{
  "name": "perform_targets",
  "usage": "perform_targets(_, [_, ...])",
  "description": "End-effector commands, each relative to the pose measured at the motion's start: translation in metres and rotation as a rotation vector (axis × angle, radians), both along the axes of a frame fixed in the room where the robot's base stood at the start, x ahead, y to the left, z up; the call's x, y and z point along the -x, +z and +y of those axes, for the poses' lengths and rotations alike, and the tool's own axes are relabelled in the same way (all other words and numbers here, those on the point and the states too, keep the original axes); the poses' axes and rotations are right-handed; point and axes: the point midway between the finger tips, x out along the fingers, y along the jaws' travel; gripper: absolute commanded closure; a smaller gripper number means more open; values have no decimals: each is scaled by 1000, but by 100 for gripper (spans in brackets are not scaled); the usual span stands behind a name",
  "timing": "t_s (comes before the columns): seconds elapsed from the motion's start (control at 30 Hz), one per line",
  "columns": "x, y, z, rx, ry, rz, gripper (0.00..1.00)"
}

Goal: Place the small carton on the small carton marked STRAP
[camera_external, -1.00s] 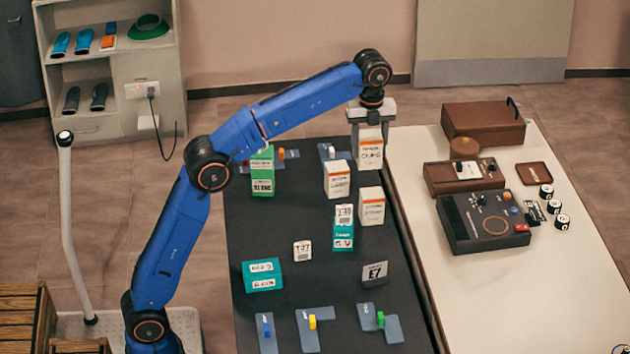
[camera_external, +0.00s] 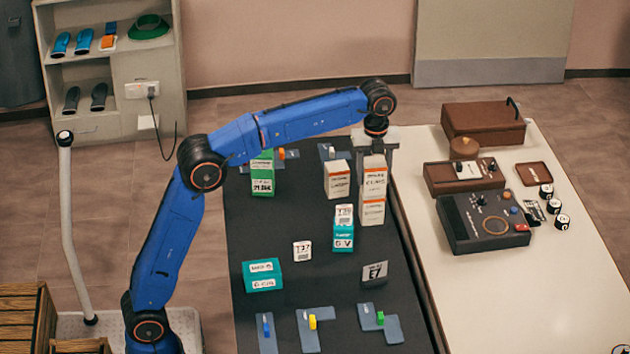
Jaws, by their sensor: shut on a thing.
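My gripper (camera_external: 377,152) is shut on a small white carton (camera_external: 374,178) with an orange band near its top; its label looks like CLIPS. The held carton is upright, directly above another small white carton (camera_external: 372,213) with an orange band, which stands on the dark mat. The held carton's bottom edge meets the lower one's top in the picture; I cannot tell whether they touch. A third such carton (camera_external: 338,181) stands just to the left. The labels on these two standing cartons are too small to read, so I cannot tell which is marked STRAP.
A teal-and-white carton stack (camera_external: 343,232) stands close to the left of the lower carton. A green carton (camera_external: 262,178), a teal box (camera_external: 262,275), a white block (camera_external: 302,251) and a grey E7 block (camera_external: 375,273) stand on the dark mat (camera_external: 320,290). A pale table (camera_external: 570,290) is right.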

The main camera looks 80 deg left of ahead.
Motion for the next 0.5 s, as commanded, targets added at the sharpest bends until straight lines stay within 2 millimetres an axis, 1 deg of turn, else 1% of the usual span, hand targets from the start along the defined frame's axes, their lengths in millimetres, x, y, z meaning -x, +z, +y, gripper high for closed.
perform_targets(0.1, [0,-8,0,0,0,0,73])
perform_targets(0.5, [0,-12,0,0,0,-1,73])
